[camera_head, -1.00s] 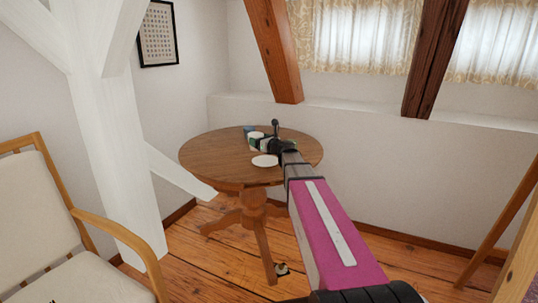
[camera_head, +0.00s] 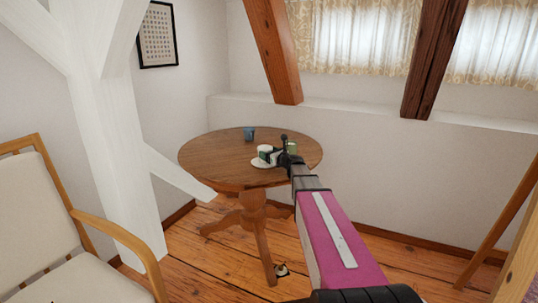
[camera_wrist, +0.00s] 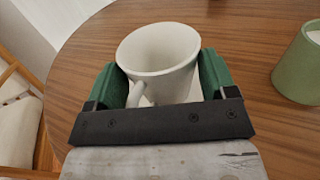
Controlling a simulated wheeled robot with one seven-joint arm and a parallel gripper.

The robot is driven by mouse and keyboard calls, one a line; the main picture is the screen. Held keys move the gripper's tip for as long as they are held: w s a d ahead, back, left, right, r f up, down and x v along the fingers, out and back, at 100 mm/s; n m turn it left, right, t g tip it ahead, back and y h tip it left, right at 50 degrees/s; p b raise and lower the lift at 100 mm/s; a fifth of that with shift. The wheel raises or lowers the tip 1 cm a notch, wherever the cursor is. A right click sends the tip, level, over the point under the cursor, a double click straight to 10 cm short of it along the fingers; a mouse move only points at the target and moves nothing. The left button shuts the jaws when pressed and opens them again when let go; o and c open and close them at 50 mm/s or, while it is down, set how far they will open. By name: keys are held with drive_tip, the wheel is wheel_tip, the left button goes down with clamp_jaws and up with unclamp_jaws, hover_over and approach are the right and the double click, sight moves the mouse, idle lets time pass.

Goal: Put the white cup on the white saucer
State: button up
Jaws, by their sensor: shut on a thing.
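The white cup (camera_wrist: 160,50) is upright, slightly tilted in the wrist view, between the green fingers of my gripper (camera_wrist: 165,82). Its handle points toward the wrist, at the left. My gripper is shut on the cup; in the head view my gripper (camera_head: 270,155) is over the table's front middle, with the cup (camera_head: 264,148) at its tip. The white saucer (camera_head: 258,163) shows as a pale rim just below the cup and gripper. Most of the saucer is hidden, and I cannot tell whether the cup touches it.
The round wooden table (camera_head: 215,160) holds a blue cup (camera_head: 249,134) at the back and a green cup (camera_wrist: 300,65) right of my gripper. The table's left side is clear. A cushioned chair (camera_head: 40,200) and a white timber post (camera_head: 112,150) stand at left.

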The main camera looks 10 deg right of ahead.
drive_tip(key=shift+f, duration=0.1)
drive_tip(key=o, duration=0.9)
drive_tip(key=shift+o, duration=0.2)
drive_tip(key=shift+s, duration=0.15)
drive_tip(key=v, duration=1.1)
drive_tip(key=shift+s+d, duration=0.25)
drive_tip(key=shift+d, duration=0.1)
